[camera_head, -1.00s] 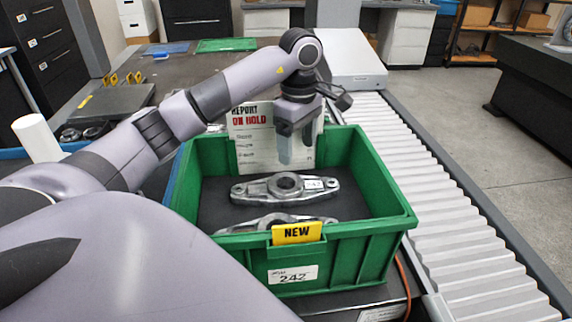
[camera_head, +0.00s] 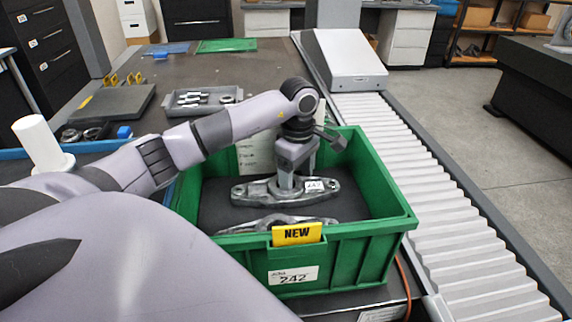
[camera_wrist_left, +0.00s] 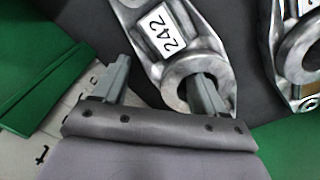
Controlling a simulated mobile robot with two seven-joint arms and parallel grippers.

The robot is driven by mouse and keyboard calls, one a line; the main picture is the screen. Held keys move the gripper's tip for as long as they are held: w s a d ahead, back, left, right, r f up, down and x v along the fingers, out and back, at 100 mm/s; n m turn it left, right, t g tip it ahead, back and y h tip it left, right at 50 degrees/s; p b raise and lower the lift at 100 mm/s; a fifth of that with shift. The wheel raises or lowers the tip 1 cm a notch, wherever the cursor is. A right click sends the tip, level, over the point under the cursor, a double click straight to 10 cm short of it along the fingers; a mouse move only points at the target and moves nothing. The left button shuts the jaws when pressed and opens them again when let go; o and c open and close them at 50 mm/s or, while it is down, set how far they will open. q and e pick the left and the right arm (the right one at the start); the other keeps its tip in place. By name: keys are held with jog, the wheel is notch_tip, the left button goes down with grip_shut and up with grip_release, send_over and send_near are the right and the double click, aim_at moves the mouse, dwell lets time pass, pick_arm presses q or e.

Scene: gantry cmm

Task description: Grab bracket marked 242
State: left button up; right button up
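The bracket marked 242 (camera_head: 247,193) is a grey metal casting lying on the dark floor of the green bin (camera_head: 385,222). In the left wrist view the bracket (camera_wrist_left: 190,45) shows its white 242 label and its round ring. My left gripper (camera_head: 287,186) is down at this bracket's ring. In the left wrist view the gripper (camera_wrist_left: 158,76) is open. One finger is over or in the ring's hole; the other is outside the ring, apart from it. How deep the fingers reach is unclear. My right gripper is not in view.
A second similar bracket (camera_head: 275,222) lies nearer the front wall, partly hidden by it. The bin's front carries a yellow NEW tag (camera_head: 297,234) and a 242 label. A printed sheet (camera_head: 252,153) stands at the bin's back. A roller conveyor (camera_head: 440,190) runs along the right.

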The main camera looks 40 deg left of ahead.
pick_arm(q)
grip_shut()
jog(key=shift+r, duration=0.1)
